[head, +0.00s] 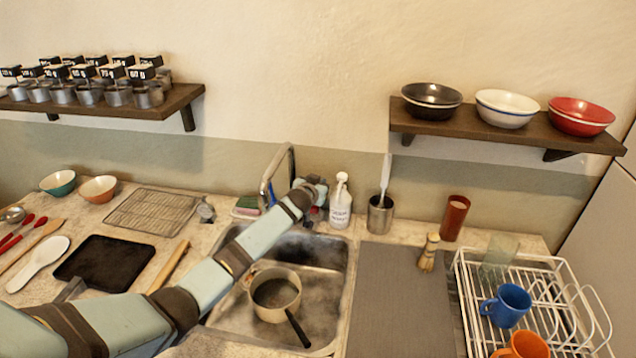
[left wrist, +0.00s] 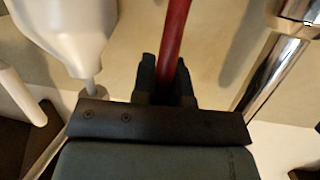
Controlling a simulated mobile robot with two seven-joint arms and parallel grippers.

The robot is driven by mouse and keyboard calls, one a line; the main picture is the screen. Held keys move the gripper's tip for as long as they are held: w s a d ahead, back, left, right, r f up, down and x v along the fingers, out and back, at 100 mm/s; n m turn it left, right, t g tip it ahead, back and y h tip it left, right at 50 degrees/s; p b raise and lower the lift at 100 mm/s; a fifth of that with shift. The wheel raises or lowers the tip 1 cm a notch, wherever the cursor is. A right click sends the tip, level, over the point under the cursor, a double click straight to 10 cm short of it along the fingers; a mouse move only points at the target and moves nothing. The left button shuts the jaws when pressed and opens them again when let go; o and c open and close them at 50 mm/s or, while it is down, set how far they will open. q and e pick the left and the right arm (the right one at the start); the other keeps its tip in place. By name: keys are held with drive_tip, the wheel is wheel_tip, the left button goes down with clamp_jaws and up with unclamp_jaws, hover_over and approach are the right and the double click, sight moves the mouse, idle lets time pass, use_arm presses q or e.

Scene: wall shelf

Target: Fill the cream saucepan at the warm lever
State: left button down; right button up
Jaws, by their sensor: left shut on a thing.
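The cream saucepan (head: 297,284) sits upright in the steel sink (head: 338,275), its dark handle pointing toward the front right. I cannot tell whether there is water in it. The chrome faucet (head: 289,155) rises behind the sink; its pipe also shows in the left wrist view (left wrist: 268,78). My left arm reaches across the sink. My left gripper (head: 318,187) is at the faucet's right side, left of the soap bottle. In the left wrist view the gripper (left wrist: 167,72) is shut on the red lever (left wrist: 174,28). A blue lever (head: 272,194) is left of it. My right gripper is out of view.
A white soap bottle (head: 341,207) stands close right of my left gripper. A steel cup (head: 381,216) with a brush is further right. A grey mat (head: 405,300) and a white dish rack (head: 466,285) with mugs lie right of the sink. Shelves hang above.

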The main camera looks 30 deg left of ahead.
use_arm(q)
drive_tip(key=c, duration=1.1)
unclamp_jaws()
drive_tip(key=shift+w+r, duration=0.1)
drive_tip(key=shift+r, duration=0.05)
drive_tip(key=shift+c, duration=0.2)
drive_tip(key=shift+s, duration=0.5)
drive_tip(key=f+b+v, duration=0.2)
drive_tip(key=f+v, duration=0.1)
drive_tip(key=v, duration=1.2)
drive_tip(key=shift+s+r, duration=0.15)
drive_tip(key=shift+s, duration=0.55)
